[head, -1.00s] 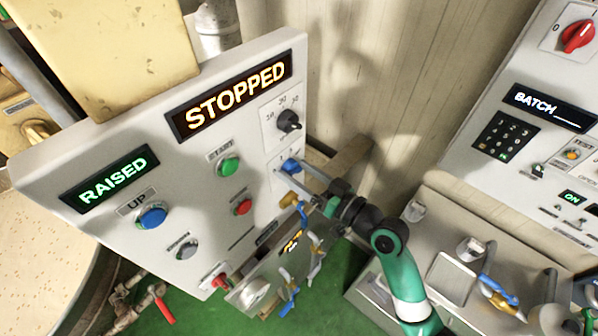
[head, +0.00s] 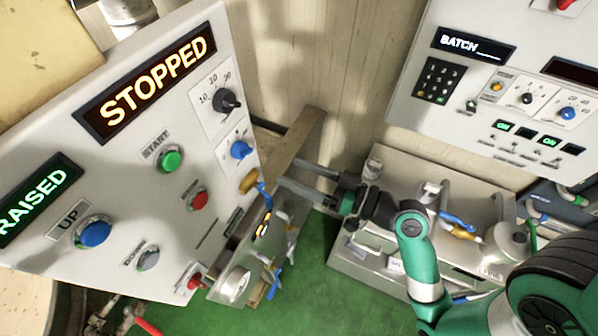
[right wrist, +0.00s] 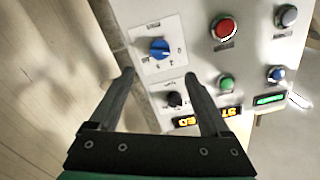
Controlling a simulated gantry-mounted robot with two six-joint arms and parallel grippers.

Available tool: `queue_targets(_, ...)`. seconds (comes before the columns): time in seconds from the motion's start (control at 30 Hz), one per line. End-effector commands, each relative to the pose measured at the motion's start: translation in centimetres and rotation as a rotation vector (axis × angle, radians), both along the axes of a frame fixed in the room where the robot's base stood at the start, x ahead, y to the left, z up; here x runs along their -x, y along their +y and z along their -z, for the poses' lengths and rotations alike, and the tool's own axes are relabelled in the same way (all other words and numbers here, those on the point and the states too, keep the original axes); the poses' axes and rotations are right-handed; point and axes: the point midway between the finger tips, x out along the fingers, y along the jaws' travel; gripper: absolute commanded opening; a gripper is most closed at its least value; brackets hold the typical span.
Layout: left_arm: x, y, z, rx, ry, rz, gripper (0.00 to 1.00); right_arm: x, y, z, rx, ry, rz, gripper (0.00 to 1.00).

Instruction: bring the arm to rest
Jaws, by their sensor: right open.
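My right gripper (head: 288,173) is open and empty, with its two fingers pointing at the left control panel (head: 125,190). It stands a little right of the blue knob (head: 241,150) and is apart from it. In the right wrist view the fingertips (right wrist: 160,75) are spread, and the blue knob (right wrist: 159,49) shows beyond the gap between them. The panel's display reads STOPPED (head: 150,82) and another reads RAISED (head: 38,200). My left gripper is not in view.
A green start button (head: 169,161), a red button (head: 198,200) and a black dial (head: 228,100) are on the panel. Hanging blue-handled tools (head: 272,272) are below the gripper. A second panel (head: 480,95) with a BATCH display is at right. Green floor (head: 300,270) is open between.

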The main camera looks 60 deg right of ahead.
Motion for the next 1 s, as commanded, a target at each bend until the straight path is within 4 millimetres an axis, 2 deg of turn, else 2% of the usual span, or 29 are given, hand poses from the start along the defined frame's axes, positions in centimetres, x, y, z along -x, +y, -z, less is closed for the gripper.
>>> queue_targets(0.37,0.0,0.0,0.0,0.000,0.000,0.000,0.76,-0.1,0.1,0.0,-0.001,0.000,-0.002,0.81)
queue_targets(0.47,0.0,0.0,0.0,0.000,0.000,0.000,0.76,-0.7,1.4,-0.7,0.011,-0.016,-0.044,0.81)
queue_targets(0.57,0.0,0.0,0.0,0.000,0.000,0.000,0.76,-2.7,4.1,-4.4,0.070,-0.106,-0.139,0.81)
queue_targets(0.67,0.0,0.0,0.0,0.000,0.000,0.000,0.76,-5.2,7.9,-10.9,0.181,-0.254,-0.237,0.81)
queue_targets(0.7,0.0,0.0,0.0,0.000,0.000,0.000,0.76,-6.1,9.5,-13.8,0.231,-0.320,-0.257,0.81)
queue_targets(0.77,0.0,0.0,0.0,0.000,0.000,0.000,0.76,-6.9,11.5,-18.1,0.289,-0.413,-0.264,0.81)
queue_targets(0.8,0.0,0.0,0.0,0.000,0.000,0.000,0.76,-7.2,12.6,-20.8,0.319,-0.472,-0.260,0.81)
queue_targets(0.9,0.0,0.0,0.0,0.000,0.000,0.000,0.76,-7.0,14.7,-27.0,0.360,-0.603,-0.224,0.81)
queue_targets(1.0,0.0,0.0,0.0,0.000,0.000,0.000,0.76,-6.1,15.7,-32.3,0.373,-0.714,-0.166,0.81)
